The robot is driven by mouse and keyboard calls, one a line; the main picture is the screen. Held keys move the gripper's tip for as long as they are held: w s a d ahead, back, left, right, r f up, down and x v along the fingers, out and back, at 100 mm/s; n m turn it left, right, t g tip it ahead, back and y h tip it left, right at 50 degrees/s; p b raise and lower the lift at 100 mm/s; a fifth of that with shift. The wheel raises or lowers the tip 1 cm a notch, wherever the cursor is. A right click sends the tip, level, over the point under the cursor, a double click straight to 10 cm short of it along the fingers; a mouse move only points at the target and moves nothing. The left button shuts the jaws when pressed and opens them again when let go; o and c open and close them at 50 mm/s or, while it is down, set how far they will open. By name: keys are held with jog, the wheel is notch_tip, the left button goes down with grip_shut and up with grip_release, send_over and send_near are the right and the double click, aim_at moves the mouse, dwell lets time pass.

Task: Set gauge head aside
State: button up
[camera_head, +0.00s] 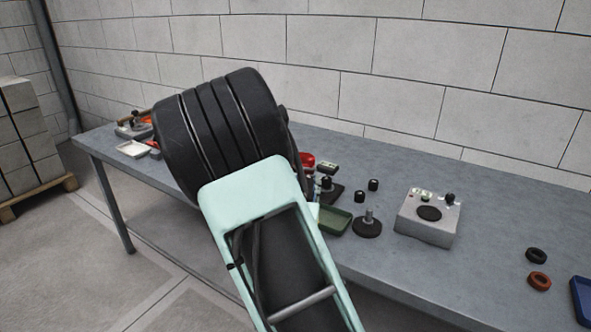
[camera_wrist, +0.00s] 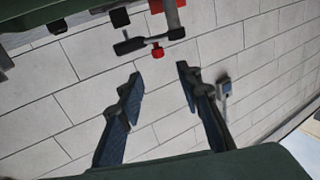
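In the wrist view my gripper (camera_wrist: 159,80) is open, its two fingers apart with only the block wall between the tips. A black bar-like part with a red knob (camera_wrist: 150,45) and a grey-and-red post (camera_wrist: 172,14) show above the fingertips, clear of them. I cannot tell whether either belongs to the gauge head. In the head view my arm hides the gripper and part of the bench. A red part (camera_head: 307,160) and a dark fitting (camera_head: 328,188) show just right of the arm. No gauge head can be picked out for sure.
The grey bench (camera_head: 490,214) runs along the wall. On it are a green tray (camera_head: 334,221), a black disc with a metal post (camera_head: 367,228), a grey box (camera_head: 428,219), a black ring (camera_head: 536,255), an orange ring (camera_head: 539,281), a blue tray (camera_head: 582,298) and a white tray (camera_head: 132,149).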

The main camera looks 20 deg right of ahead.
aim_at(311, 163)
jog(key=x, duration=1)
jog(key=shift+w+d+f, duration=0.15)
jog(key=shift+w+d, duration=0.1)
jog(key=shift+c, duration=0.7)
grip_shut()
